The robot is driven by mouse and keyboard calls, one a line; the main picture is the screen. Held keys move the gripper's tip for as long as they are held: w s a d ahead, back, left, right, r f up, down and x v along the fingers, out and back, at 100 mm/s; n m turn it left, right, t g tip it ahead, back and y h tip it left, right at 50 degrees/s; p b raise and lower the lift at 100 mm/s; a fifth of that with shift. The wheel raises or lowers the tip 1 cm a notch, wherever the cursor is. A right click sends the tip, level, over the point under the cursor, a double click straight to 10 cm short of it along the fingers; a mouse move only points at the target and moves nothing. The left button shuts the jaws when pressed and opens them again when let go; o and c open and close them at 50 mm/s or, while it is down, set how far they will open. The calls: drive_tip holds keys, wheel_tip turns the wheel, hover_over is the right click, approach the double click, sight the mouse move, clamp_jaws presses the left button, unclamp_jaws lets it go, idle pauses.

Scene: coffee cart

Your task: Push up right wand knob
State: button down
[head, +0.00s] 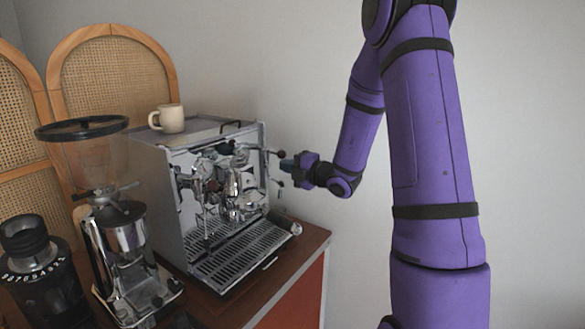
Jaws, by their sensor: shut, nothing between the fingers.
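The chrome espresso machine (258,145) stands on the cart, facing front right. Its right wand knob (280,154) is a small dark ball on a thin lever at the upper right of the front. My gripper (284,164) comes in from the right on the purple arm, at the machine's right side. Its fingertips are shut and empty, just below the knob in the picture. I cannot tell whether they touch it. A second small dark tip (281,184) shows below the gripper.
A cream mug (171,118) stands on the machine's top. A coffee grinder (125,245) and a dark cylindrical device (40,275) stand to the left. The drip tray (235,262) is below the front. The space right of the cart (290,290) holds my arm.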

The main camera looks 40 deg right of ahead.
drive_tip(key=shift+r, duration=1.4)
drive_tip(key=shift+f, duration=0.1)
drive_tip(key=shift+s+d, duration=0.1)
drive_tip(key=v, duration=0.8)
drive_tip(key=shift+s+f, duration=0.2)
